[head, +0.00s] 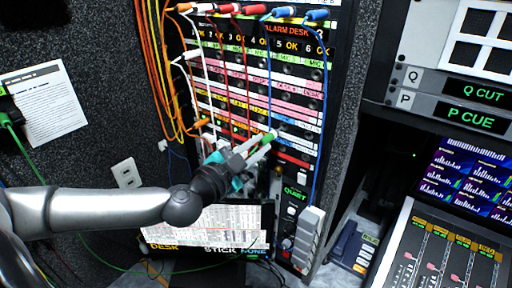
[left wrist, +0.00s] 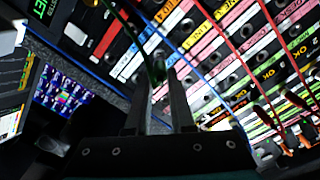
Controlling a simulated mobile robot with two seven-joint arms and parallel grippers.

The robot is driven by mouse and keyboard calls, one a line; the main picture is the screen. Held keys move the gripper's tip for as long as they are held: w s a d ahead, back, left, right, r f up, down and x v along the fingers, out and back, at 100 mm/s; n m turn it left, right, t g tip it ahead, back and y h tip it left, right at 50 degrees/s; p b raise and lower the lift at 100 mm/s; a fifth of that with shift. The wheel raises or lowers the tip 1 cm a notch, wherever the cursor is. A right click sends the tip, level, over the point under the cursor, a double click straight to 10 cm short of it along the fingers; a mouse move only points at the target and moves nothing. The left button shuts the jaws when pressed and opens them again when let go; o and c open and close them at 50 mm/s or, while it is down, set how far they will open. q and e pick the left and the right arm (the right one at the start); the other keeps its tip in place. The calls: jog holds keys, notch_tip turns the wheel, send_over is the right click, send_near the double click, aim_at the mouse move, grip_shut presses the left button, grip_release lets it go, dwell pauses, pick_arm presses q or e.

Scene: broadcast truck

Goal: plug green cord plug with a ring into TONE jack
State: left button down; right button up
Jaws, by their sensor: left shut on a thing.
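My left gripper (head: 262,144) reaches from the left to the front of the jack panel (head: 290,103). It is shut on the green plug (head: 268,138), whose green body and pale end show between the fingers. In the left wrist view the plug (left wrist: 158,70) looks dark between the fingers (left wrist: 160,92), with a dark green cord beside it. The plug's tip is close to the lower jack rows; I cannot tell whether it touches. A ring on it is too small to make out. I cannot read which label is TONE. My right gripper is not in view.
Orange, white, red and blue cords hang in front of the panel from plugs along its top (head: 252,9). A green cord (head: 30,160) runs down the left wall. A mixing desk (head: 440,250) is at the right.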

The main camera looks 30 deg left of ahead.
pick_arm(q)
jog(key=shift+w+d, duration=0.1)
jog(key=shift+w, duration=1.3)
jog(key=shift+w, duration=0.25)
jog(key=c, duration=0.7)
grip_release()
jog(key=shift+s, duration=0.1)
jog(key=s+a, duration=0.1)
jog(key=s, duration=1.4)
